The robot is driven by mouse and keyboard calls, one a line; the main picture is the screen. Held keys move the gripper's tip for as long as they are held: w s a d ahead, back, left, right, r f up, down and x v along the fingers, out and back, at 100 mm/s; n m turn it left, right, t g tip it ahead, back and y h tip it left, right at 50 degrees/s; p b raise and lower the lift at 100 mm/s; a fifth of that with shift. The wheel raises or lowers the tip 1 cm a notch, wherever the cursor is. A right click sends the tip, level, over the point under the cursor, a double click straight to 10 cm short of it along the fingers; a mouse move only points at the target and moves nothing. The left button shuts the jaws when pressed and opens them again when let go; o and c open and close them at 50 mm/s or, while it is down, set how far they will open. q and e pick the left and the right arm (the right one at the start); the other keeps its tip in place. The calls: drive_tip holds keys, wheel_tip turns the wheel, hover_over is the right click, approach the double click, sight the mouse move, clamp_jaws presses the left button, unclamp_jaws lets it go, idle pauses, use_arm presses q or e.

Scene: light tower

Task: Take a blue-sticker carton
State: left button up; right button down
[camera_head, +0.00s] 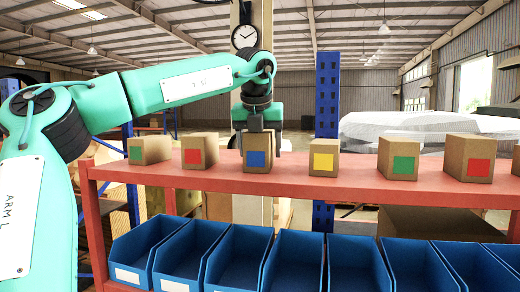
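The blue-sticker carton (258,143) stands upright on the red shelf (330,184), its blue square facing me. My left arm reaches in from the left, and my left gripper (257,122) points down right at the top of this carton. The carton's upper part overlaps the dark gripper in the picture. My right gripper is out of view.
A red-sticker carton (200,146) stands close on the left and a yellow-sticker carton (323,149) on the right. Green-sticker (150,147) and other cartons stand farther along. Blue bins (292,257) line the level below. A blue post (327,95) rises behind.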

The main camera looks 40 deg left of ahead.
use_arm(q)
drive_tip(key=shift+a, duration=0.1)
drive_tip(key=c, duration=0.8)
drive_tip(key=shift+w, duration=0.1)
